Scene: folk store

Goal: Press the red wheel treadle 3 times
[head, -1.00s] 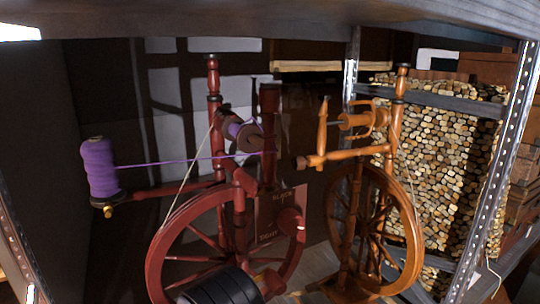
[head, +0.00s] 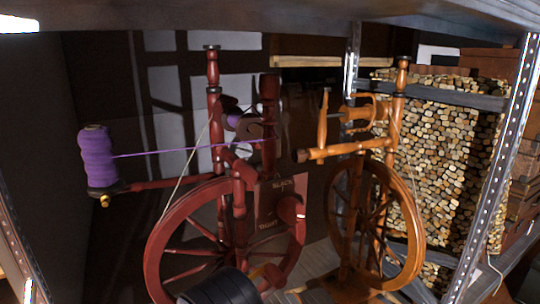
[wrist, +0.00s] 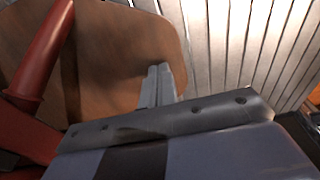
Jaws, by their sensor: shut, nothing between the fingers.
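The red spinning wheel (head: 160,245) stands at the left in the head view, with a purple yarn cone (head: 97,160) and a strand running to its flyer. Its treadle cannot be made out there; my dark arm covers the lower part. In the wrist view, a brown wooden board (wrist: 115,45), probably the treadle, lies just beyond my gripper (wrist: 160,72). The fingers are shut and empty, and their tips overlap the board in the picture. I cannot tell whether they touch it. A red turned post (wrist: 45,50) rises at the board's left.
An orange-brown spinning wheel (head: 412,225) stands close at the right. A grey metal shelf post (head: 507,150) is further right, and a shelf edge (head: 300,15) crosses above. Stacked logs (head: 450,150) are behind. Pale planks (wrist: 250,45) show beside the board.

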